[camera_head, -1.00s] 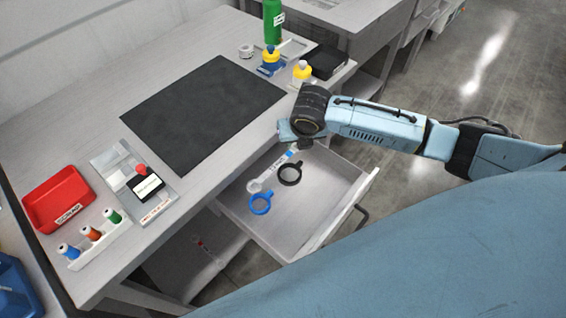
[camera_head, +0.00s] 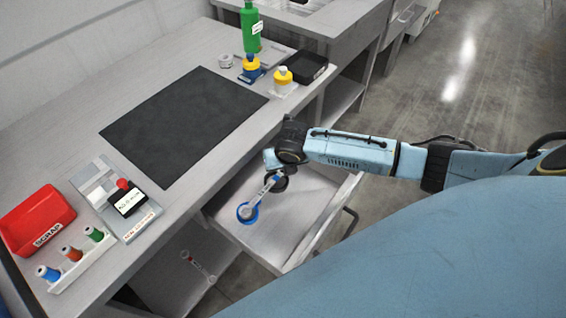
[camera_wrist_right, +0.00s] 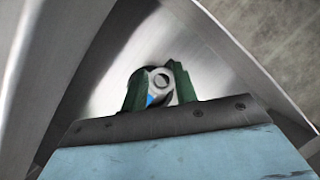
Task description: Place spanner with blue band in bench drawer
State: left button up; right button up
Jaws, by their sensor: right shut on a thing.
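The silver spanner with the blue band (camera_head: 264,190) hangs at a slant from my right gripper (camera_head: 273,168), over the open bench drawer (camera_head: 290,236). In the right wrist view the green fingers of my right gripper (camera_wrist_right: 160,92) are closed around the spanner's ring end (camera_wrist_right: 161,77), with a bit of blue below it. The spanner's lower end overlaps a blue ring-shaped tool (camera_head: 249,219) in the drawer. I cannot tell whether it touches the drawer floor. My left gripper is out of view.
A black ring-shaped tool (camera_head: 283,184) lies in the drawer, partly hidden by my gripper. The drawer's right side is bare. A red-banded spanner (camera_head: 200,267) lies on the shelf below. The bench top holds a black mat (camera_head: 180,120) and a red scrap bin (camera_head: 38,222).

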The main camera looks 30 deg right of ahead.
jog(key=shift+f, duration=0.35)
jog(key=o, duration=1)
jog(key=shift+o, duration=0.2)
jog(key=shift+r, duration=0.55)
jog(key=p+v, duration=0.3)
jog(key=v, duration=0.9)
